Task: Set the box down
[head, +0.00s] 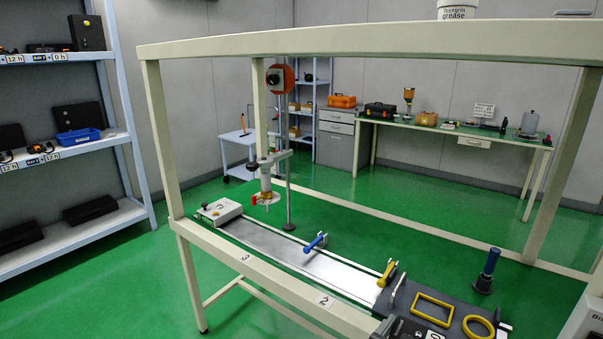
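No gripper of mine shows in this view, and no held box can be seen. Several boxes are in sight, and I cannot tell which one the task means. A small white box with a dark knob (218,212) sits at the left end of the bench's metal plate. Black cases stand on the left shelves, one on top (87,33) and one on the middle shelf (78,117).
A beige frame (350,42) spans the foreground bench. The bench holds a metal plate (290,255), a blue-handled clamp (315,243), a yellow rectangular frame (433,309) and a yellow ring (478,326). A pole-mounted orange device (280,77) stands behind. Green floor (130,285) is clear at left.

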